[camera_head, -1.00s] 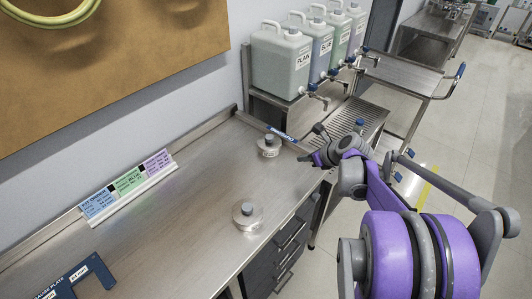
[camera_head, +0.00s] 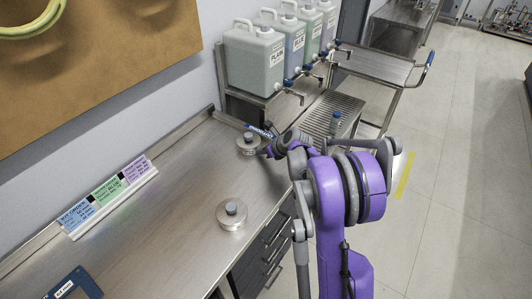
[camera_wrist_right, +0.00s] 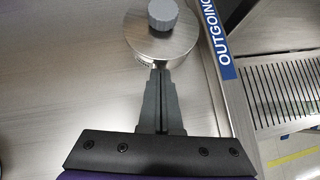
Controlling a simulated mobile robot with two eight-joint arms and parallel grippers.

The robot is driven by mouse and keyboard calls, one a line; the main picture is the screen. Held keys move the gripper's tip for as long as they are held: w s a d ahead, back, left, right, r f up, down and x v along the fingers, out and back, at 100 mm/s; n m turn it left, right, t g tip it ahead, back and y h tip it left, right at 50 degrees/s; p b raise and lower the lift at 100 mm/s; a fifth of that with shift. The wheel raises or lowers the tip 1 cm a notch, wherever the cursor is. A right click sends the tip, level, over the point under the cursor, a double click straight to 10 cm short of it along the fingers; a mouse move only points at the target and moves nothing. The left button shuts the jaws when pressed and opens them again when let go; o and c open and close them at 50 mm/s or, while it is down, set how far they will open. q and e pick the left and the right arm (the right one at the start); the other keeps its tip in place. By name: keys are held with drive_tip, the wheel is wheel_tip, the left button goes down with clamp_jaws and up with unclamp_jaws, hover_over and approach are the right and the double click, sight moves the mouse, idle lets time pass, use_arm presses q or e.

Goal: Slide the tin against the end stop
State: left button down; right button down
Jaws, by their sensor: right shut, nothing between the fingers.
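A round metal tin with a grey knob (camera_head: 248,147) stands upright at the far end of the steel bench, close to the raised rim with the blue "OUTGOING" label (camera_head: 261,130). The tin (camera_wrist_right: 150,47) and label (camera_wrist_right: 217,38) also show in the right wrist view. Any gap between tin and rim is too small to tell. My right gripper (camera_wrist_right: 161,72) is shut and empty, its tips at the tin's near side; contact is unclear. In the head view the right gripper (camera_head: 266,152) is right beside the tin. My left gripper is out of view.
A second similar tin (camera_head: 231,218) stands nearer on the bench (camera_head: 170,225). A coloured card holder (camera_head: 112,200) lines the wall side, and a blue plate (camera_head: 78,284) lies at the near left. White jugs (camera_head: 252,62) stand beyond the bench end.

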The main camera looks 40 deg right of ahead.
sight(257, 146)
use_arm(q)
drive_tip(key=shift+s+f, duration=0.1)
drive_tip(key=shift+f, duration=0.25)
use_arm(e)
drive_tip(key=shift+w+a, duration=0.1)
drive_tip(key=shift+w, duration=1.8)
